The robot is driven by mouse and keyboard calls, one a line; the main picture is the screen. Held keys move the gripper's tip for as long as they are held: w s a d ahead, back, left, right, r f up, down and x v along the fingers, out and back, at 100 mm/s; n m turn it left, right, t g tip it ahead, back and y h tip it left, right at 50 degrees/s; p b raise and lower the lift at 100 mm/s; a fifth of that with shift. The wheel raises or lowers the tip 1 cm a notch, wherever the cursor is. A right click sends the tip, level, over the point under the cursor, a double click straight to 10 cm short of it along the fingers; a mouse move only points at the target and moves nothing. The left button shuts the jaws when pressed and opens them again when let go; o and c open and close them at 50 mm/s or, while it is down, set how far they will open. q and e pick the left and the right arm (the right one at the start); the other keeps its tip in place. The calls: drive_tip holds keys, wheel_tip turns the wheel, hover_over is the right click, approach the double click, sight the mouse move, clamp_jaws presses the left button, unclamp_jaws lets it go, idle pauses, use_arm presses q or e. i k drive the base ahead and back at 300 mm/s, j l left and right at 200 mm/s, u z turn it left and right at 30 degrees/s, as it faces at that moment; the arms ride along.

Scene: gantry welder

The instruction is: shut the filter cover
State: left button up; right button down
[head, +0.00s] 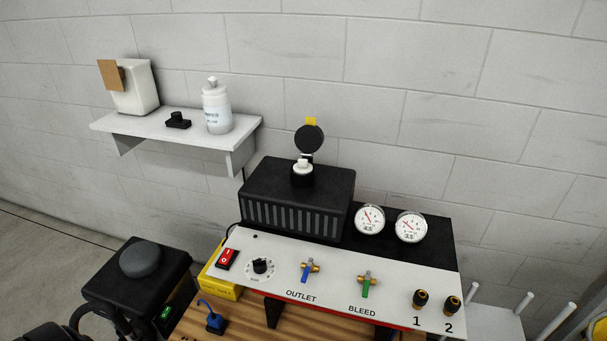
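A round black lid (309,138) with a yellow tab (311,121) stands upright on top of the black finned box (291,221); it looks like the filter cover, swung open. Below and in front of it, a white filter piece (302,167) sits in a short black holder (301,180) with its top exposed. I cannot make out either gripper. Dark shapes at the bottom left edge are too cut off to identify.
Behind the box is a block wall. A white shelf (160,131) at left holds a bottle (216,108) and a white container (138,88). Two gauges (370,219) and a control panel (331,283) with valves lie right and front. Space above the lid is clear.

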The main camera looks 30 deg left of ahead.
sight(309, 138)
drive_tip(key=j+z, duration=0.1)
drive_tip(key=j, duration=1.4)
